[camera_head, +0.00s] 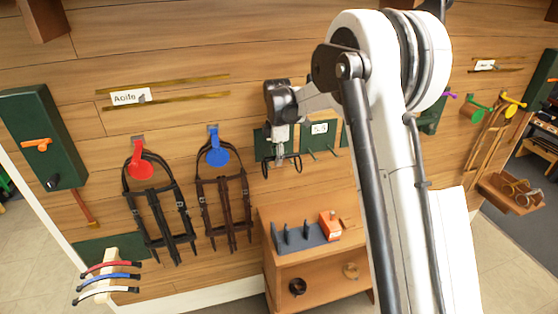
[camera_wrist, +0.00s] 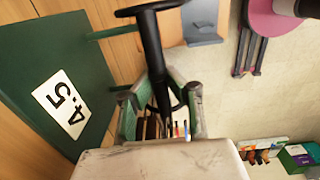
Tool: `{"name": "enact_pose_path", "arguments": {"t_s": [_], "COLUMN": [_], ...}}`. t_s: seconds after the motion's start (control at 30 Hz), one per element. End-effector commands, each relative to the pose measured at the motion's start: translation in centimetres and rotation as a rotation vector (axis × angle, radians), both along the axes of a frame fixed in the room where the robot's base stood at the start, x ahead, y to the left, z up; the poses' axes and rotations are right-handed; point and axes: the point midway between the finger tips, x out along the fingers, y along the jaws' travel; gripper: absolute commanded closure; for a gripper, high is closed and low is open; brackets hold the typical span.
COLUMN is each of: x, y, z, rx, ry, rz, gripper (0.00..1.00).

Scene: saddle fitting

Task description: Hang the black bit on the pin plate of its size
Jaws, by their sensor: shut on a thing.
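My gripper (camera_head: 281,153) is in front of the green pin plates on the wooden wall. It is shut on the black bit (camera_wrist: 153,48), whose dark bar runs between the fingers in the wrist view; two dark rings (camera_head: 296,166) hang beside the gripper in the head view. A green plate labelled 4.5 (camera_wrist: 92,92) lies left of the gripper in the wrist view, with a green pin (camera_wrist: 108,33) reaching toward the bit. I cannot tell whether bit and pin touch. To the right in the head view is a plate whose label seems to read 5.5 (camera_head: 335,132).
Two bridles hang left on a red hook (camera_head: 139,168) and a blue hook (camera_head: 216,152). A wooden shelf (camera_head: 285,263) below carries a grey rack (camera_head: 305,244) and an orange box (camera_head: 329,226). My arm hides the wall right of the plates.

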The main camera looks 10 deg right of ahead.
Motion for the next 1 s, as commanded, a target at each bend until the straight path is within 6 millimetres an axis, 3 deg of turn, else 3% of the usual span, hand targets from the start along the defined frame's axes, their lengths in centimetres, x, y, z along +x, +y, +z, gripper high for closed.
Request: {"name": "enact_pose_path", "arguments": {"t_s": [0.57,1.0], "x": [3.5,3.3], "y": [0.2,0.2], "z": [0.1,-2.4], "rx": [0.0,0.0], "ry": [0.0,0.0], "rz": [0.0,0.0], "gripper": [1.0,1.0]}}
